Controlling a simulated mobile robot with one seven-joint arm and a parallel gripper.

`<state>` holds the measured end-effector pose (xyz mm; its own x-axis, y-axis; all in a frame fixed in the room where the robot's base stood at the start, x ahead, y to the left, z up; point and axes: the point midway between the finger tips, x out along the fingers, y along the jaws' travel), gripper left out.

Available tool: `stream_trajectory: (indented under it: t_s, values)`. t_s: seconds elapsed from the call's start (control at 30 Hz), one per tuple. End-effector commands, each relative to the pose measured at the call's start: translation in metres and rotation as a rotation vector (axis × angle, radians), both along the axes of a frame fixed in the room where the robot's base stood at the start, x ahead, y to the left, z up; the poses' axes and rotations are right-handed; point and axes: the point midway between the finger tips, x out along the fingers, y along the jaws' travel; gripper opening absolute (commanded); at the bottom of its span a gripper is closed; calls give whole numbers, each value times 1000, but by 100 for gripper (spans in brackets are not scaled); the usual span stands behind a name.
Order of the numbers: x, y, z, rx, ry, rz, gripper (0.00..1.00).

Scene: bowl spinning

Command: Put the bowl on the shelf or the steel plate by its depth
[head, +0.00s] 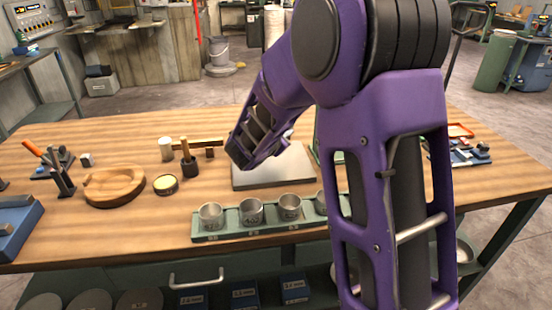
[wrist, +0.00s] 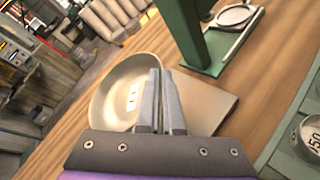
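The bowl (wrist: 112,92) is pale and metallic, with small dark marks on a white patch inside. In the wrist view it is tilted, its open side toward the camera. My gripper (wrist: 161,74) has its two grey fingers close together at the bowl's right-hand rim, with the wall between them. The steel plate (head: 255,181) lies flat on the wooden table; in the wrist view part of it (wrist: 205,108) shows behind the fingers and bowl. In the head view my purple arm hides the fingers and nearly all of the bowl. I cannot tell which surface is the shelf.
A green tray (head: 225,235) with several numbered metal cups lies in front of the plate. A green stand (wrist: 192,42) rises beside the plate. A round wooden block (head: 114,186), a small tin (head: 165,184) and tools stand left.

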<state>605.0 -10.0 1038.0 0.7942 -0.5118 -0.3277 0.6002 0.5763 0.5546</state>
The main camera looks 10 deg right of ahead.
Motion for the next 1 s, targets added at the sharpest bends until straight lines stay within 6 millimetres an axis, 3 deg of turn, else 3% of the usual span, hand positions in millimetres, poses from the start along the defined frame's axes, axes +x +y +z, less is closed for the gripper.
stream_trajectory:
  t_s: [0.03, 0.2, 0.37, 0.6, 1.0]
  values:
    - [0, 0, -13, 1, 6, -2, 0]
    - [0, 0, -43, 0, 4, -1, 0]
    - [0, 0, -54, 0, 1, -2, 0]
    - [0, 0, -86, 0, 3, 0, 0]
    - [0, 0, -92, 1, -1, 0, 0]
